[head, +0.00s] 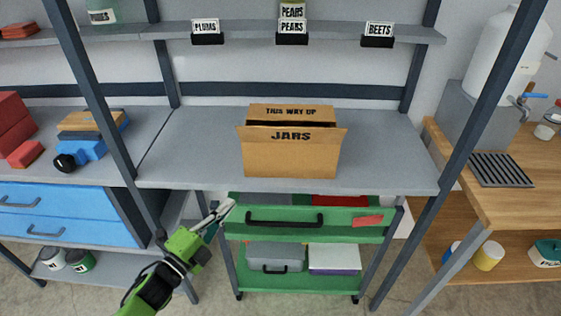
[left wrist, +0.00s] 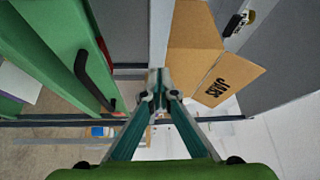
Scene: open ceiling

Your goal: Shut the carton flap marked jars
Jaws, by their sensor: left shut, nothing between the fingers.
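A brown cardboard carton (head: 290,163) stands upright on the grey shelf board (head: 395,160). Its front flap marked JARS (head: 291,136) is open and sticks outward from the front top edge. A back flap marked THIS WAY UP (head: 290,112) stands up behind a dark opening. My left gripper (head: 232,204) is shut and empty, below and to the left of the carton, in front of the board's front edge. In the left wrist view the carton (left wrist: 193,40) and the JARS flap (left wrist: 230,80) lie right of the shut fingertips (left wrist: 160,85), apart from them. My right gripper is not in view.
A green drawer cart (head: 335,220) stands below the board. Shelf uprights (head: 97,95) flank the workspace. Labelled holders reading PLUMS (head: 207,33), PEARS (head: 292,32) and BEETS (head: 377,35) hang above. The board is clear on both sides of the carton.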

